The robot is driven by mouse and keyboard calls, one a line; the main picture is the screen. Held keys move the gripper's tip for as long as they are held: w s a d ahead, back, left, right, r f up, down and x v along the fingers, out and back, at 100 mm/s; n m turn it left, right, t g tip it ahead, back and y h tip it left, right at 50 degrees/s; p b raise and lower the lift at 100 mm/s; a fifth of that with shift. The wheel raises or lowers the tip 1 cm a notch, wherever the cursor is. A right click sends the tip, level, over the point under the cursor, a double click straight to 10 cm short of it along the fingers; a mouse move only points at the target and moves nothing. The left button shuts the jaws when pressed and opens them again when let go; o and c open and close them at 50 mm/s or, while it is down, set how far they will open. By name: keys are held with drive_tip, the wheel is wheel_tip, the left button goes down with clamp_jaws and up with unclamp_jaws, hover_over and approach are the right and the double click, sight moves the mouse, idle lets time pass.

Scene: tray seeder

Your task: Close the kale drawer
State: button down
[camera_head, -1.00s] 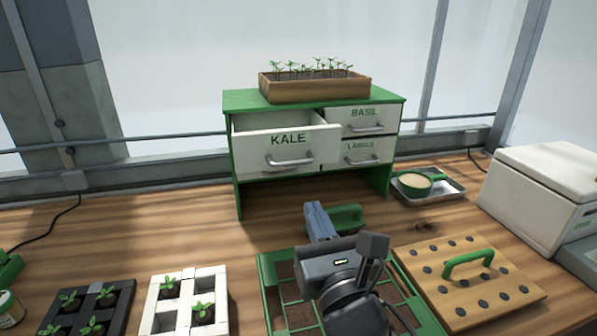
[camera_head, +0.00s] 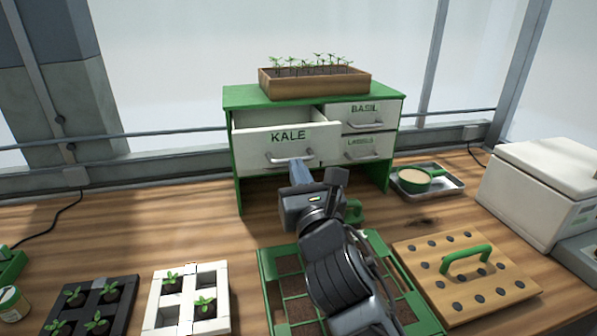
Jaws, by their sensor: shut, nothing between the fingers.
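The kale drawer (camera_head: 252,145) is white with a "KALE" label and a grey bar handle (camera_head: 289,156). It stands pulled out from the upper left of the green cabinet (camera_head: 241,98), and its open top shows. My gripper (camera_head: 299,169) is shut and empty. Its fingertips are right at or just below the drawer's handle, pointing at the drawer front. I cannot tell whether they touch it.
The basil drawer (camera_head: 341,113) and labels drawer (camera_head: 375,146) are shut. A wooden seedling box (camera_head: 315,87) sits on the cabinet. A green-framed tray (camera_head: 270,275) lies under my arm; a dibber board (camera_head: 510,280) is right of it. A white seedling tray (camera_head: 158,312) is left.

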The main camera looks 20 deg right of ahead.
sight(284, 141)
drive_tip(key=shift+w, duration=0.1)
drive_tip(key=x, duration=0.4)
drive_tip(key=f+x, duration=0.1)
drive_tip(key=x, duration=0.3)
drive_tip(key=f+b+x, duration=0.1)
drive_tip(key=x, duration=0.3)
drive_tip(key=shift+w+d, duration=0.15)
drive_tip(key=shift+w, duration=0.25)
drive_tip(key=shift+w+d+r, duration=0.1)
drive_tip(key=shift+w+r, duration=0.05)
